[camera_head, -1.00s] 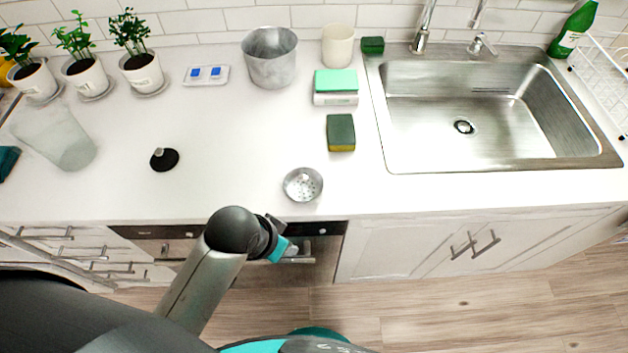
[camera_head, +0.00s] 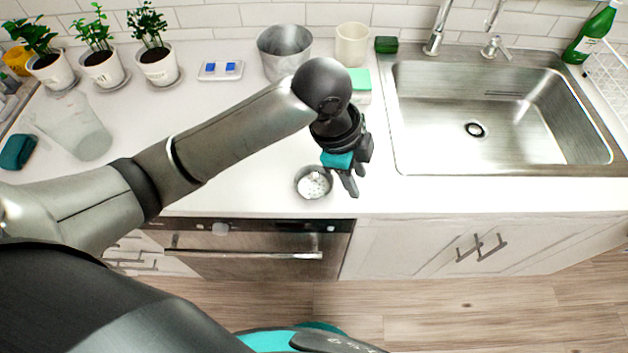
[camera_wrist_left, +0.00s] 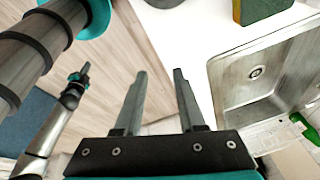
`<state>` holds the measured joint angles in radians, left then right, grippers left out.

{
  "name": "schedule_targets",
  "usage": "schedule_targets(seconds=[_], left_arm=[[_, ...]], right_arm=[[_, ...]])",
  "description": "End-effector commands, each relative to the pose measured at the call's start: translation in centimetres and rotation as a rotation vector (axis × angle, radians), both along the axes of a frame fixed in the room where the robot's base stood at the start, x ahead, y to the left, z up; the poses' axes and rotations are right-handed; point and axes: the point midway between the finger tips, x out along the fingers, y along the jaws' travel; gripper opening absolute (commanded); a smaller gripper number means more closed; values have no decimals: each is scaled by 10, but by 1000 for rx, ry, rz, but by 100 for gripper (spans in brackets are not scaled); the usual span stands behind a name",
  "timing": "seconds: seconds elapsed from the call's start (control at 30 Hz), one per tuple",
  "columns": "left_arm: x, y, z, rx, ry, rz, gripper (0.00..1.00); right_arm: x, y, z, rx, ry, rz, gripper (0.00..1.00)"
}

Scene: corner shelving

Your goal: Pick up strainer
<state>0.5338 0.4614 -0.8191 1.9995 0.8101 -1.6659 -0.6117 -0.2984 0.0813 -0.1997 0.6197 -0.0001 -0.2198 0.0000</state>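The strainer (camera_head: 308,188) is a small round metal bowl with holes, lying on the white counter near its front edge in the head view. My left gripper (camera_head: 350,190) is just right of it, pointing down toward the counter's front edge. In the left wrist view the two fingers of my left gripper (camera_wrist_left: 160,74) are apart with nothing between them. I do not see the strainer in that view. What looks like my right gripper (camera_wrist_left: 85,69) is small at the left of the wrist view; its fingers are unclear.
A metal pot (camera_head: 284,50), a cream cup (camera_head: 352,44) and a teal-topped sponge (camera_head: 360,80) stand behind. The sink (camera_head: 500,110) is to the right. Potted plants (camera_head: 103,68) and a translucent container (camera_head: 75,128) are at left. A sponge (camera_wrist_left: 262,9) shows in the wrist view.

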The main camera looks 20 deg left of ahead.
Motion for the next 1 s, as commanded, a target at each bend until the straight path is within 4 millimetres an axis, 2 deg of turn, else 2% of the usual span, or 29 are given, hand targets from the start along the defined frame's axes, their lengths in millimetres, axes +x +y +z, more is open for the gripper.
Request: schedule_targets(seconds=[0.03,0.2,0.4,0.57,0.67,0.73,1.0], left_arm=[[8,8,8,41,-9,-55,39],[21,34,30,161,4,-223,39],[31,64,54,264,37,-341,39],[34,76,63,296,55,-377,39],[34,78,57,301,61,-384,39],[33,78,46,300,63,-385,39],[33,77,-12,299,62,-383,39]], right_arm=[[0,0,1,0,0,0,0],[0,0,2,0,0,0,0],[0,0,4,0,0,0,0],[0,0,4,0,0,0,0],[0,0,3,0,0,0,0],[0,0,2,0,0,0,0],[-1,0,-4,1,1,0,0]])
